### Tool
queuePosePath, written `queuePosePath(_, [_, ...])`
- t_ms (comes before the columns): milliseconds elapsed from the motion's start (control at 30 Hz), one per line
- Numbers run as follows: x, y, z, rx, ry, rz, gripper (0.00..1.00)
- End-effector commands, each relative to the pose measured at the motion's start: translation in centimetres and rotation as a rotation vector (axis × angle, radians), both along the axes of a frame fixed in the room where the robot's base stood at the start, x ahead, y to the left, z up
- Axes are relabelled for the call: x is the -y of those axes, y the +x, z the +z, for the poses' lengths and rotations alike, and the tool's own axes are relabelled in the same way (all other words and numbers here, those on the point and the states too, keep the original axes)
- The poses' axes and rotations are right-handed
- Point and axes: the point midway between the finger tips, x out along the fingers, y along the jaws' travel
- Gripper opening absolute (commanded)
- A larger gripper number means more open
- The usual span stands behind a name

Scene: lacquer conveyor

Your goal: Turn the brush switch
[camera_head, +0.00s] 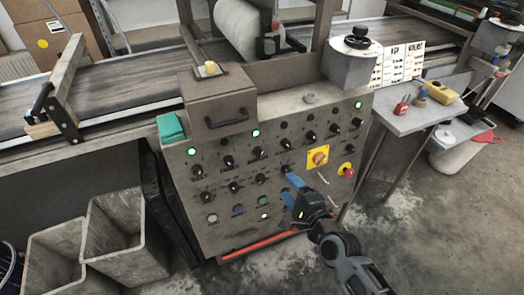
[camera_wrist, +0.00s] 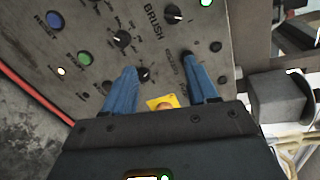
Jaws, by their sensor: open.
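The word BRUSH is printed on the grey control panel (camera_wrist: 95,15) in the wrist view. One black knob (camera_wrist: 173,14) sits just right of the word and another knob (camera_wrist: 122,39) lower left of it; I cannot tell for certain which is the brush switch. My gripper (camera_wrist: 160,64) is open, with blue fingers apart and nothing held. Between or near the fingertips are a knob (camera_wrist: 145,73) and, by the right tip, another knob (camera_wrist: 186,57). In the head view my gripper (camera_head: 288,187) is at the panel front (camera_head: 225,250), hiding some of its lower middle; contact is unclear.
A yellow-backed orange rotary switch (camera_head: 318,158) and a red stop button (camera_head: 347,170) are right of my gripper. Lit green lamps (camera_head: 256,133) and several knobs surround it. A side table (camera_head: 408,122) stands at right. Grey bins (camera_head: 125,240) stand at left.

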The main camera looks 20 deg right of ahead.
Motion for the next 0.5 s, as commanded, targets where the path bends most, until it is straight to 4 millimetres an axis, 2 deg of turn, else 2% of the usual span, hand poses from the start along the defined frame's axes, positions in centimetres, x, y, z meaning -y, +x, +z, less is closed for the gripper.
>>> queuePosePath(33, [-0.6,2.0,0.9,0.005,0.071,-0.008,0.58])
queuePosePath(133, [-1.5,4.5,1.6,0.003,0.191,-0.022,0.58])
queuePosePath(300, [-2.2,6.4,2.1,0.001,0.284,-0.032,0.58])
queuePosePath(500, [-2.4,8.4,1.5,0.002,0.292,-0.033,0.58])
